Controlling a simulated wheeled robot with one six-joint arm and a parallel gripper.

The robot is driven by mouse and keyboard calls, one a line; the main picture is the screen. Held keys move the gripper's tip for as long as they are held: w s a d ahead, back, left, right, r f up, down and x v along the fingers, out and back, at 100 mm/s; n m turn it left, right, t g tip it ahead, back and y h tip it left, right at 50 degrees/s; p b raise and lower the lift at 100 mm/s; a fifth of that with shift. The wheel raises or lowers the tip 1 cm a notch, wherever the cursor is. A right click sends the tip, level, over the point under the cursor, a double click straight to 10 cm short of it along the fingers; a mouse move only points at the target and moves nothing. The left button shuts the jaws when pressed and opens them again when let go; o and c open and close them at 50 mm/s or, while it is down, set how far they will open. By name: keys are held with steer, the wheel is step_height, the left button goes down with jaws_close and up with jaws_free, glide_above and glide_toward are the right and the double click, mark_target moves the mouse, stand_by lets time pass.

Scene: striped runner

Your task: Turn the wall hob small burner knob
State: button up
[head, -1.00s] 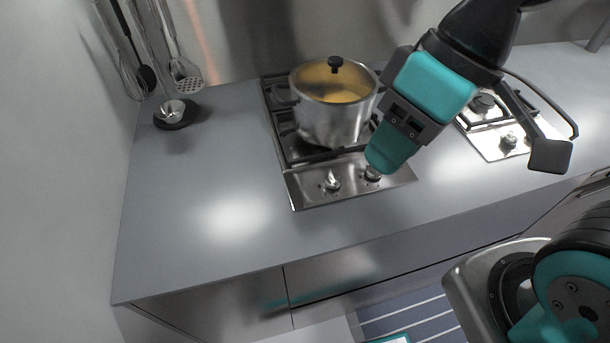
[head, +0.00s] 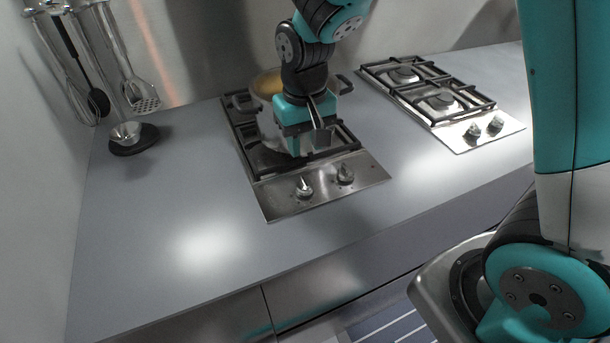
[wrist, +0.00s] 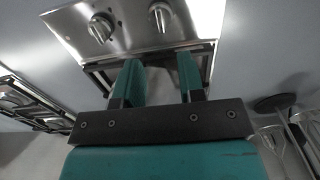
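The hob nearer the left wall (head: 278,200) has two metal knobs on its front panel. The left knob (head: 304,188) and right knob (head: 345,173) are uncovered; in the wrist view they swap sides, the left one (wrist: 160,18) showing on the right and the right one (wrist: 101,27) on the left. I cannot tell which serves the small burner. My gripper (head: 298,145) is above the hob, behind the knobs and in front of the pot. In the wrist view its fingers (wrist: 160,75) are apart with nothing held, and touch neither knob.
A metal pot (head: 268,125) stands on this hob, partly hidden by my arm. A second hob (head: 450,110) is to the right. The counter (head: 180,215) left of the hob is clear.

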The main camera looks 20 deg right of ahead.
mark_target(305, 181)
step_height(305, 181, down, 10)
steer(key=shift+r, duration=0.2)
